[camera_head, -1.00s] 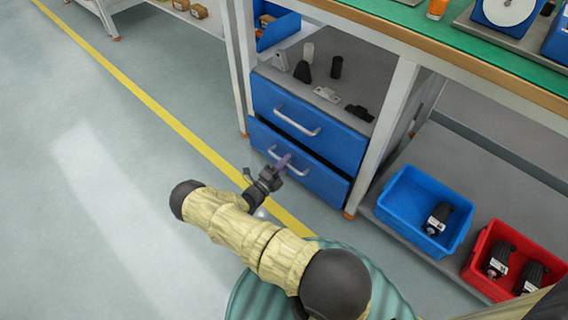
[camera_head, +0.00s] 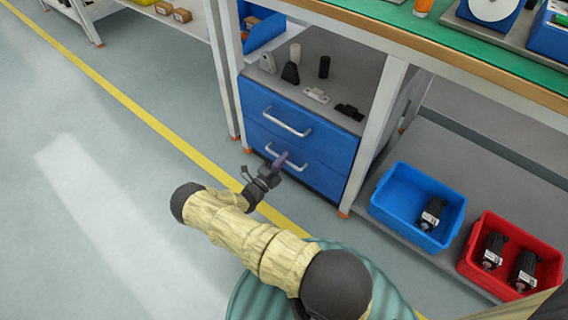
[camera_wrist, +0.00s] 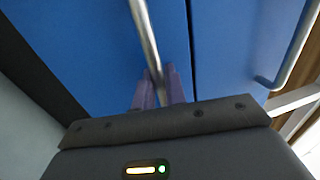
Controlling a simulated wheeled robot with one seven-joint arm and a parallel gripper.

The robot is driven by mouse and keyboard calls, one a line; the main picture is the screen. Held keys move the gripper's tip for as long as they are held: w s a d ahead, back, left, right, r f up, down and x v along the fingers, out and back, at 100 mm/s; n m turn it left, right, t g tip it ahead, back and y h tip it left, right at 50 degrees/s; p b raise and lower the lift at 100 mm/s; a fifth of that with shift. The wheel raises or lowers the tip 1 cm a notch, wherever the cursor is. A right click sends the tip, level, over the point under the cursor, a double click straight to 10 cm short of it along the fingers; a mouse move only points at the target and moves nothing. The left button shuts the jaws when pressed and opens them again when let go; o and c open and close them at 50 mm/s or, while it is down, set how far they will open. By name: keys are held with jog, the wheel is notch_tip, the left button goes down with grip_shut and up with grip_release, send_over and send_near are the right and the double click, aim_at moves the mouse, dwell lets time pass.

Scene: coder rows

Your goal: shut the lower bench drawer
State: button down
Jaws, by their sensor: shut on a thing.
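The lower bench drawer (camera_head: 325,181) is the blue front below the upper drawer (camera_head: 325,140) in the bench's left unit. In the head view its front looks about flush with the upper one, with a thin seam between them. My gripper (camera_head: 281,161) is at its silver bar handle (camera_head: 299,167). In the wrist view the purple fingers (camera_wrist: 160,88) are shut around the lower handle (camera_wrist: 146,35), one on each side. The lower drawer front (camera_wrist: 90,50) fills the left there, and the upper drawer (camera_wrist: 230,45) with its handle lies right of the seam.
A shelf (camera_head: 345,62) above the drawers carries several small black, grey and white parts. A blue bin (camera_head: 392,205) and a red bin (camera_head: 475,272) with black parts stand on the low shelf at right. A white bench leg (camera_head: 372,135) stands close right of the drawers. Floor at left is clear.

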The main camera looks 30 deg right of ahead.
jog(key=shift+w+d, duration=0.1)
jog(key=shift+w, duration=0.25)
jog(key=c, duration=1.5)
grip_release()
jog(key=shift+d, duration=0.1)
jog(key=shift+c, duration=0.2)
jog(key=shift+s, duration=0.1)
jog(key=shift+s+a+f, duration=0.1)
jog(key=shift+s+a, duration=0.05)
jog(key=shift+a, duration=0.05)
jog(key=b+v, duration=0.2)
jog(key=v, duration=1.5)
